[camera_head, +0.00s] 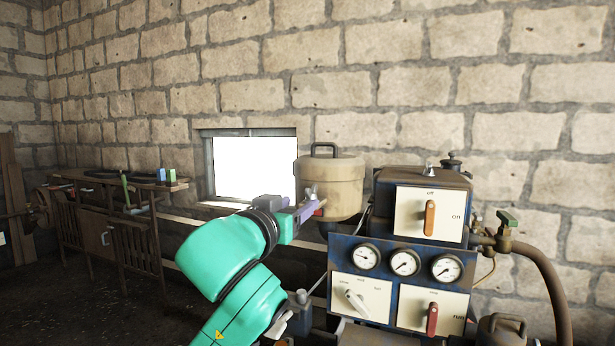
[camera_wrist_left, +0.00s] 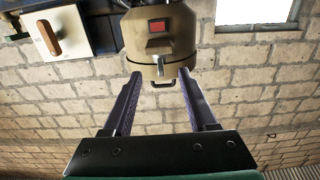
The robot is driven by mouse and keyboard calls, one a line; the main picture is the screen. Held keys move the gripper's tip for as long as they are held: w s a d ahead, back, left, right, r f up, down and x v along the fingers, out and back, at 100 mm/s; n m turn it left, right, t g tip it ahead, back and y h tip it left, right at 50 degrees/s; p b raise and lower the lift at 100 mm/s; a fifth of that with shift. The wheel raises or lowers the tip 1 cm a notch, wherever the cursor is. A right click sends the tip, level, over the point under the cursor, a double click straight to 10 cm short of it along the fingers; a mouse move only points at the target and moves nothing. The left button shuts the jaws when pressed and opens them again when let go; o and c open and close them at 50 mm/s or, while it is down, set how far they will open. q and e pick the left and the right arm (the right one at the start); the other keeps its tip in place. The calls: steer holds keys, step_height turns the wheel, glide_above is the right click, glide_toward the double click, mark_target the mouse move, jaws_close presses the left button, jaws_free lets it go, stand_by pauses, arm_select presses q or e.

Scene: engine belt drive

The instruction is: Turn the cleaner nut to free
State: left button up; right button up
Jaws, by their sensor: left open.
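The beige cleaner canister (camera_head: 345,178) stands on the left of the engine unit, with a dark handle on its lid. A small light fitting (camera_head: 312,190) juts from its near side; I cannot tell if it is the cleaner nut. The left wrist view shows the canister (camera_wrist_left: 180,32) upside down, with a red patch, a small protruding fitting (camera_wrist_left: 157,44) and the dark handle. My left gripper (camera_head: 320,205) is open beside the canister's near side. In the wrist view its purple fingers (camera_wrist_left: 160,75) are apart, with nothing gripped. My right gripper is not in view.
The blue engine panel (camera_head: 342,248) right of the canister carries gauges and lever switches. A brass valve and hose (camera_head: 550,275) are further right. A wooden bench (camera_head: 85,215) stands at far left. A bright window (camera_head: 253,168) is behind my left arm.

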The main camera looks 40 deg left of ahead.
mark_target(308, 197)
arm_select(q)
steer(key=p+x, duration=0.1)
steer(key=x, duration=0.5)
steer(key=shift+w+a, duration=0.1)
steer(key=shift+w, duration=0.05)
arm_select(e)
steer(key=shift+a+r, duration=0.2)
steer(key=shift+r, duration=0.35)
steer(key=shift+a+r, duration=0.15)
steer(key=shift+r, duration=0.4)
arm_select(q)
jaws_close()
